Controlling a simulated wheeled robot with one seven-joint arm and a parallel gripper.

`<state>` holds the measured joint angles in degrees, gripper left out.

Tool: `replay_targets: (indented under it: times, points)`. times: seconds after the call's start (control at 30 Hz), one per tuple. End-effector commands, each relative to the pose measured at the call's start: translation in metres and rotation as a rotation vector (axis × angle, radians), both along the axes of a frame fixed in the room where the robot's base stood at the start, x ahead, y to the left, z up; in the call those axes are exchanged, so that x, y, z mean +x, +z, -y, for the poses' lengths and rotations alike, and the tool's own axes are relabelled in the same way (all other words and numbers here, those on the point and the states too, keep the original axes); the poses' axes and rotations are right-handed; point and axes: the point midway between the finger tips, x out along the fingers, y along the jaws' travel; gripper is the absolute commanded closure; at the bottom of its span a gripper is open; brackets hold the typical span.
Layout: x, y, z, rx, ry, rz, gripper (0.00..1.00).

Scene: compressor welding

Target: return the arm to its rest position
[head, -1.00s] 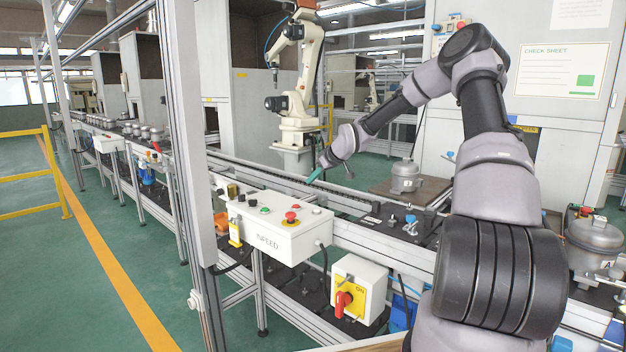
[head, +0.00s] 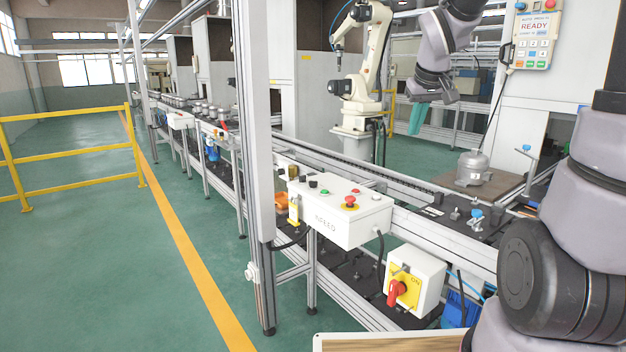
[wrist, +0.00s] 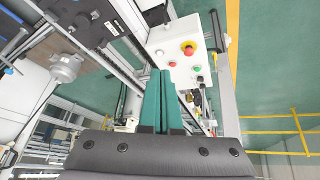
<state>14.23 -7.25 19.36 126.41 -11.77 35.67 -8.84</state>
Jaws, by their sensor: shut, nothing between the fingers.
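My gripper (head: 416,119) has teal fingers and hangs pointing down in the upper right of the head view, above the conveyor line. It is empty. In the wrist view my gripper (wrist: 160,78) shows its two teal fingers side by side and closed together. My arm comes in from the right of the head view, its upper links partly cut off by the top edge. In the wrist view the fingers overlap the white control box (wrist: 172,62) in the picture; I see no contact.
The white INFEED control box (head: 340,212) with a red button stands beside the conveyor (head: 310,150). A grey compressor (head: 473,168) sits on a brown plate. A white robot arm (head: 365,60) stands behind. A yellow railing (head: 70,146) is at left; the green floor there is clear.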

Motion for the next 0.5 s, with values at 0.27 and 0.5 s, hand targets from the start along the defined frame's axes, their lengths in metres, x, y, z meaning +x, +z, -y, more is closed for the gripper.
replay_targets:
  times: [0.27,0.5]
  points:
    - [-0.118,0.045,0.005,0.187,-0.228,0.050,1.00]
    - [-0.188,0.052,0.002,0.385,-0.337,0.058,1.00]
